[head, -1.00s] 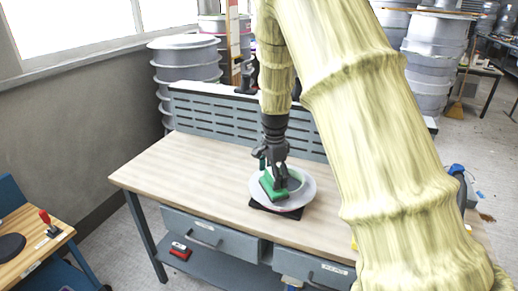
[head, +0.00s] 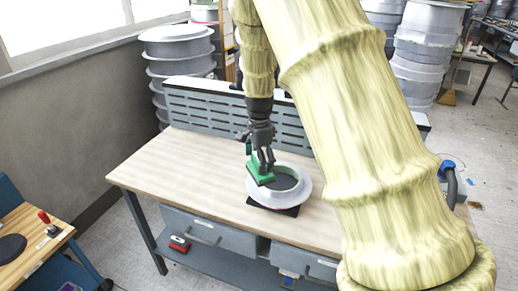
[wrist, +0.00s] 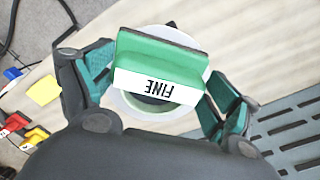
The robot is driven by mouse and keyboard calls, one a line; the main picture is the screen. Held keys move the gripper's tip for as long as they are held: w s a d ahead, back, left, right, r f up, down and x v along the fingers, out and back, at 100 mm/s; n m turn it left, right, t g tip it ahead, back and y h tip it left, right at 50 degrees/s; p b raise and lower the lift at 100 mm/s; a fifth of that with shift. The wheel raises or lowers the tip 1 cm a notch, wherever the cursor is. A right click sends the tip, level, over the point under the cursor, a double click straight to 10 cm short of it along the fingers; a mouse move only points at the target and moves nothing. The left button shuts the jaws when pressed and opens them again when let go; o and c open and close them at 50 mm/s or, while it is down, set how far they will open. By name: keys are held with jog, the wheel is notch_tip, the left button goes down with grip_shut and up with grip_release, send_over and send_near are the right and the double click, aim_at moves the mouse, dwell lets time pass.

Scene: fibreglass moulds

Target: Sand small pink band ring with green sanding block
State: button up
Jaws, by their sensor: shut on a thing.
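The green sanding block (head: 259,178) is in my gripper (head: 262,164). In the wrist view the block (wrist: 160,55) shows a white label reading "FINE", between the teal-padded fingers of my gripper (wrist: 158,88). In the wrist view the ring (wrist: 127,101) is partly hidden behind the block.
The wooden workbench (head: 170,170) is clear left of the ring. A slotted grey panel (head: 200,105) stands along its back edge. Yellow, red and blue items, including a yellow block (wrist: 43,90), show in the wrist view. A blue-black tool (head: 449,180) is at the right.

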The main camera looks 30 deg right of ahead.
jog(key=shift+s+r+p, duration=0.15)
jog(key=shift+r+p, duration=0.55)
jog(key=shift+r, duration=0.6)
jog(key=shift+f, duration=0.1)
